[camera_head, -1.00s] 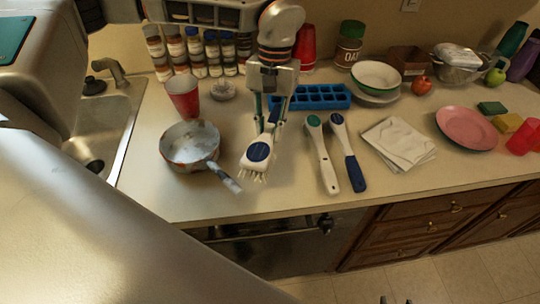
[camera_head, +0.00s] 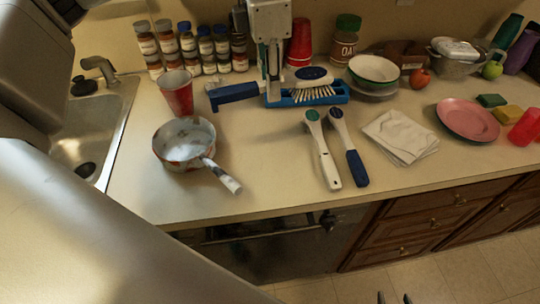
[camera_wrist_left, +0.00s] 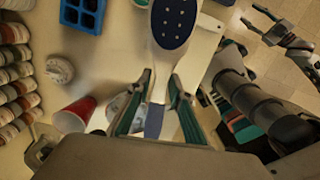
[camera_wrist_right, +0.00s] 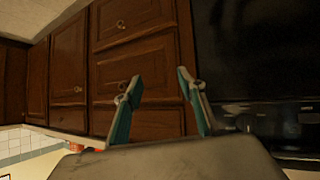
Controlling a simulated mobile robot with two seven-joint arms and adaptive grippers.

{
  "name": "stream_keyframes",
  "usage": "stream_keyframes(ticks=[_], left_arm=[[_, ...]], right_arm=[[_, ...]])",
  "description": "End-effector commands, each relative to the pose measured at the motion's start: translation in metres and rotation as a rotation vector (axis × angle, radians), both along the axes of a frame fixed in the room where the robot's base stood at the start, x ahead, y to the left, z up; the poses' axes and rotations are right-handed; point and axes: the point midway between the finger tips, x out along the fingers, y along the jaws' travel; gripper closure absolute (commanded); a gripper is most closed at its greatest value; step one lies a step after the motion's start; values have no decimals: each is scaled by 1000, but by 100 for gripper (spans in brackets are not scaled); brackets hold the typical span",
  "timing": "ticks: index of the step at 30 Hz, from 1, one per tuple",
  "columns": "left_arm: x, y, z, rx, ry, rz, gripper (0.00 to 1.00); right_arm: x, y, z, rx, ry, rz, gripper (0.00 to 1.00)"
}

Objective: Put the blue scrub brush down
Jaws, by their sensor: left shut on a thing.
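The blue scrub brush (camera_head: 310,74) has a white head with a blue oval on top, pale bristles facing down and a blue handle (camera_head: 233,92). My left gripper (camera_head: 272,98) is shut on it near the handle, with the head to the right and the handle to the left. The brush is in front of or over the blue ice-cube tray (camera_head: 335,98); I cannot tell whether it touches. The left wrist view shows the brush head (camera_wrist_left: 172,22) beyond the fingers. My right gripper (camera_wrist_right: 157,82) is open and empty, facing wooden drawers.
Two long-handled brushes, one white-handled (camera_head: 325,158) and one blue-handled (camera_head: 350,153), lie mid-counter. A pan (camera_head: 185,143) and red cup (camera_head: 176,93) stand left. Spice jars (camera_head: 190,48) line the back. White cloths (camera_head: 400,136) and a pink plate (camera_head: 468,119) lie right. The front counter is clear.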

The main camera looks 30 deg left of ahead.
Motion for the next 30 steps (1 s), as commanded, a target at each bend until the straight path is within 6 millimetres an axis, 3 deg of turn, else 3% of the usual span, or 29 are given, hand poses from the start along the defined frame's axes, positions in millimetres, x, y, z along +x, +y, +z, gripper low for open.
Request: stream_keyframes(ticks=[6, 14, 17, 30], left_arm=[[-2, 0, 18, 13, 19, 420, 100], [-4, 1, 22, 19, 34, 633, 100], [-5, 1, 7, 20, 39, 641, 100], [-5, 1, -98, 21, 40, 638, 100]], right_arm=[[0, 4, -5, 6, -5, 5, 60], [3, 4, -2, 7, -15, 7, 60], [3, 4, -2, 6, -16, 7, 60], [0, 3, -7, 3, -7, 8, 60]])
